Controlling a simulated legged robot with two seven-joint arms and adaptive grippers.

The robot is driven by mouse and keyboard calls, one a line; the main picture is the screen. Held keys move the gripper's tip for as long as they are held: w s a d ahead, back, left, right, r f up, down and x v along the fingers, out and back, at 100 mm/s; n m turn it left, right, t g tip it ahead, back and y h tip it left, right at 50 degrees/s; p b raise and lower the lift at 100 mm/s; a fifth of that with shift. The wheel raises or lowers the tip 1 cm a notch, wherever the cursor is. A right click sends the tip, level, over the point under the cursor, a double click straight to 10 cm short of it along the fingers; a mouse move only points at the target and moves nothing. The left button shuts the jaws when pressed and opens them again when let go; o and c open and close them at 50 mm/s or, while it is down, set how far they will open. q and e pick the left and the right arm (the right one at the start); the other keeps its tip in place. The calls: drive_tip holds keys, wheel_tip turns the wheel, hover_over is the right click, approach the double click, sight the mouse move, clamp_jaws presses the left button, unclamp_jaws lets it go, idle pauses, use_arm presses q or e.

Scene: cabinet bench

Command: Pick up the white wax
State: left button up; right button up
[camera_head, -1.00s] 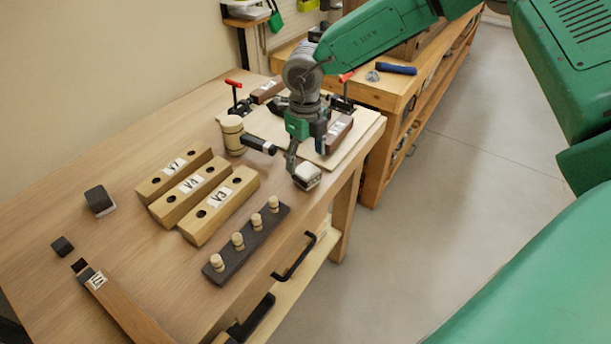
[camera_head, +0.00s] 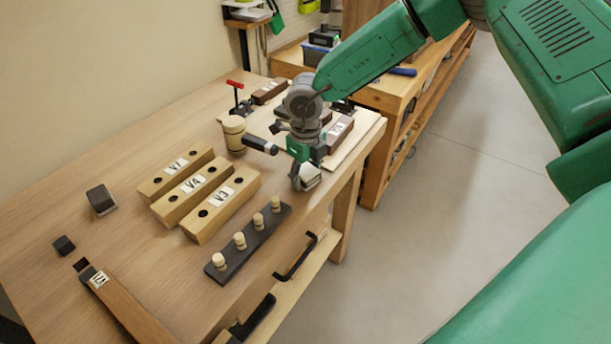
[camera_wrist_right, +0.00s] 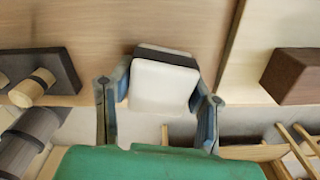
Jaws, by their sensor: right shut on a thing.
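The white wax (camera_head: 309,178) is a small pale block at the right front edge of the bench. In the right wrist view the white wax (camera_wrist_right: 162,86) shows a white face with a dark band along its far side. My right gripper (camera_head: 303,184) is down at the block and partly covers it in the head view. In the wrist view the right gripper (camera_wrist_right: 160,100) has one finger on each side of the block, shut on it. I cannot tell whether the block is clear of the bench. My left gripper is not in view.
Labelled wooden blocks (camera_head: 207,189) stand left of the gripper. A dark strip with several pegs (camera_head: 248,243) lies in front. A wooden mallet head (camera_head: 234,134) stands close behind, near a board with clamps (camera_head: 346,140).

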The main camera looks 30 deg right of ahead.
sight(308, 169)
wheel_tip(308, 169, up, 10)
drive_tip(key=shift+d, duration=0.15)
idle(0.4)
drive_tip(key=shift+d, duration=0.1)
drive_tip(key=shift+o, duration=0.9)
drive_tip(key=shift+d+f, duration=0.1)
drive_tip(key=shift+d, duration=0.1)
drive_tip(key=shift+a, duration=0.1)
